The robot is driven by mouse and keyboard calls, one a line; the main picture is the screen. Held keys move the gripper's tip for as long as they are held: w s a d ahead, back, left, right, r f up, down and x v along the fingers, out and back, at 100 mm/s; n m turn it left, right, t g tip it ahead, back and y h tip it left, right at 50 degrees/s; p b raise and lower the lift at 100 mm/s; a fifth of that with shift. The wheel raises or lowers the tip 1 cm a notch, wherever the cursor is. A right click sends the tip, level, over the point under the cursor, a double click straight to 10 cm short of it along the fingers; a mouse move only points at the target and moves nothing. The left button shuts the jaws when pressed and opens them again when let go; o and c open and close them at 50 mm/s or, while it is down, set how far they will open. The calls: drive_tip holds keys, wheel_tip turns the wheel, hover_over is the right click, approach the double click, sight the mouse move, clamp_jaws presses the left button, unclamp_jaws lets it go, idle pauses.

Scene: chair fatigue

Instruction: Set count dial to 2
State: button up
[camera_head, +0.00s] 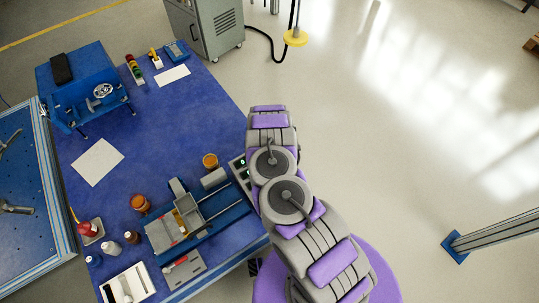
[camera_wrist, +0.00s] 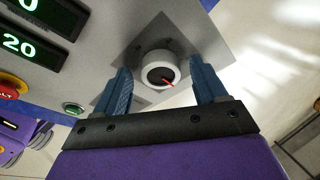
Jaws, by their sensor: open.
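The dial (camera_wrist: 160,72) is a round white knob with a dark centre and a red pointer that points to the lower right in the wrist view. It sits on a grey metal plate (camera_wrist: 203,38) on the control panel (camera_wrist: 105,32). My gripper (camera_wrist: 161,78) is open, with one blue finger on each side of the dial. I cannot tell whether the fingers touch it. No number marks around the dial are readable. In the head view the panel (camera_head: 239,170) is partly hidden by my arm, and the gripper and dial are hidden.
The panel has green displays reading 0 (camera_wrist: 45,12) and 20 (camera_wrist: 18,44), a red stop button (camera_wrist: 10,86) and a green button (camera_wrist: 73,109). A blue table (camera_head: 165,120) carries a clamp fixture (camera_head: 190,218), jars and tools. Open floor (camera_head: 400,120) lies to the right.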

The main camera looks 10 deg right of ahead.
drive_tip(key=shift+d, duration=0.1)
drive_tip(key=shift+d, duration=0.1)
drive_tip(key=shift+c, duration=1.4)
drive_tip(key=shift+a, duration=0.2)
drive_tip(key=c, duration=0.8)
